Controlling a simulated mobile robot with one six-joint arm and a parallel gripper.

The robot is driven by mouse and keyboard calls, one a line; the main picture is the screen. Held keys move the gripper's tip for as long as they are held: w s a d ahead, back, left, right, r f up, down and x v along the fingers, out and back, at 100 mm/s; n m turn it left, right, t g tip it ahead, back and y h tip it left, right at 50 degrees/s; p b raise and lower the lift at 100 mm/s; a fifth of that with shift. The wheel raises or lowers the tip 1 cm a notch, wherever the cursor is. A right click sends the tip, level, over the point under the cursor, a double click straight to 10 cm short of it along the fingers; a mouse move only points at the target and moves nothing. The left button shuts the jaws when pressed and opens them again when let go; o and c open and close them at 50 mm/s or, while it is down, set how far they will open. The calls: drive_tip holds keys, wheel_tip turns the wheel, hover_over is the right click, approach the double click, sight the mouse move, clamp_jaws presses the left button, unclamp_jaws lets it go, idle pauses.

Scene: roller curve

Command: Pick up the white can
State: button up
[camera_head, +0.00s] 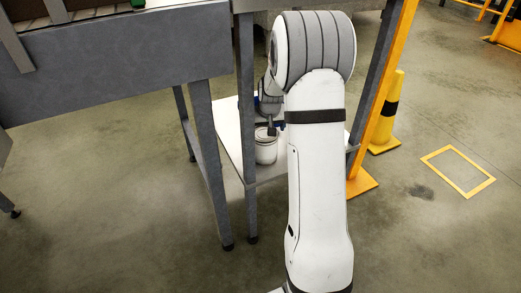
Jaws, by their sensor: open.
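The white can (266,151) stands upright on a white low shelf (231,131) between grey table legs. My arm hides part of the shelf to the right of the can. My gripper (271,128) is just above the can's top, with its fingers pointing down. The gripper is small in view and partly hidden behind my arm. It is open, and I cannot tell whether a finger touches the can.
A grey table leg (246,130) stands just left of the can. A grey conveyor frame (120,60) fills the upper left. A yellow post (390,85) and a yellow bollard (388,115) stand at the right. The floor (430,240) at the lower right is clear.

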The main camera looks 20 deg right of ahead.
sight(265, 133)
drive_tip(key=b+x, duration=0.1)
drive_tip(key=x, duration=0.3)
drive_tip(key=b+x, duration=0.2)
drive_tip(key=x, duration=0.2)
drive_tip(key=shift+w+d+r, duration=0.15)
drive_tip(key=shift+d, duration=0.05)
drive_tip(key=shift+r, duration=0.1)
drive_tip(key=shift+c, duration=0.2)
drive_tip(key=c, duration=0.9)
